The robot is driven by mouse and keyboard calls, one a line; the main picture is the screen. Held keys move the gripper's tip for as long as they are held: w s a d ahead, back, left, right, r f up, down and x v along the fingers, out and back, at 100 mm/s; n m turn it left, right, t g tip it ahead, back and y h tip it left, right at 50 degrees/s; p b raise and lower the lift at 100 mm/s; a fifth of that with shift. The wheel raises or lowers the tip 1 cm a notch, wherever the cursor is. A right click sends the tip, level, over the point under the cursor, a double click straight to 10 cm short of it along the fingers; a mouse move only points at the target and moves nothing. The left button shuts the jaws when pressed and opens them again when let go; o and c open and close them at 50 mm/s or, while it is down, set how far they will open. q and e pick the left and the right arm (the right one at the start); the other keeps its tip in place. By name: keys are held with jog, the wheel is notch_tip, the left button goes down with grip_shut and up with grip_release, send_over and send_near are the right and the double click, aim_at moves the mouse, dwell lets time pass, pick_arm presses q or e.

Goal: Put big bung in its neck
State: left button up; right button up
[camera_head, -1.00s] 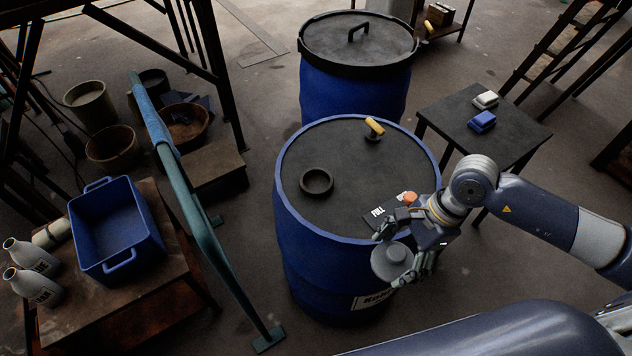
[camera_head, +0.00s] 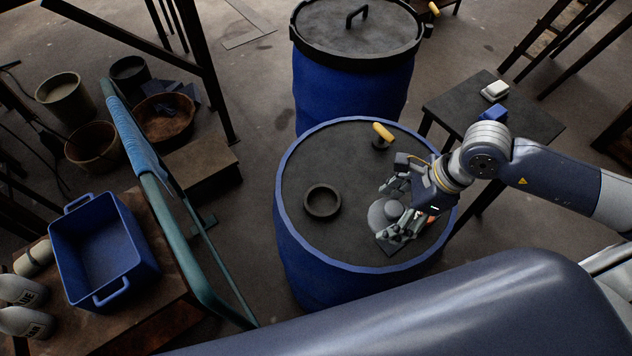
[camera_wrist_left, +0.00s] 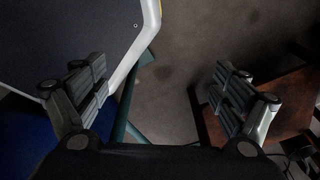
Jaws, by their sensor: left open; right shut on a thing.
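The big bung (camera_head: 386,213) is a grey round stopper with a knob. My right gripper (camera_head: 396,206) is shut on it and holds it over the right part of the front blue drum's dark lid (camera_head: 330,160). The big neck (camera_head: 322,201) is a dark raised ring on the same lid, left of the bung and apart from it. The inside of the ring looks open. The fingers hide part of the bung. My left gripper (camera_wrist_left: 165,95) shows only in the left wrist view, open and empty, beside the edge of a dark surface.
A small yellow-handled fitting (camera_head: 382,134) stands on the lid's far side. A second blue drum (camera_head: 352,85) stands behind. A teal rail (camera_head: 165,190) runs left of the front drum, by a blue tub (camera_head: 105,255). A side table (camera_head: 530,125) holds small blocks.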

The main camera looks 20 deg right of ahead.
jog(key=shift+w+a+p, duration=0.3)
jog(key=shift+w+a, duration=0.2)
jog(key=shift+w, duration=0.3)
jog(key=w+a+p, duration=0.1)
jog(key=w+a, duration=0.2)
jog(key=w+a+f+p, duration=0.1)
jog(key=w+a+p, duration=0.1)
jog(key=w+a, duration=0.1)
jog(key=w+a+p, duration=0.2)
jog(key=w+a, duration=0.2)
jog(key=shift+a+f, duration=0.1)
jog(key=shift+f, duration=0.2)
notch_tip(320, 180, down, 3)
jog(key=shift+s+r+p, duration=0.1)
jog(key=shift+s+p, duration=0.05)
jog(key=shift+p, duration=0.75)
jog(key=shift+f, duration=0.2)
pick_arm(q)
notch_tip(320, 180, up, 7)
jog(key=s, duration=0.2)
jog(key=shift+s, duration=0.15)
pick_arm(e)
jog(key=shift+f, duration=0.15)
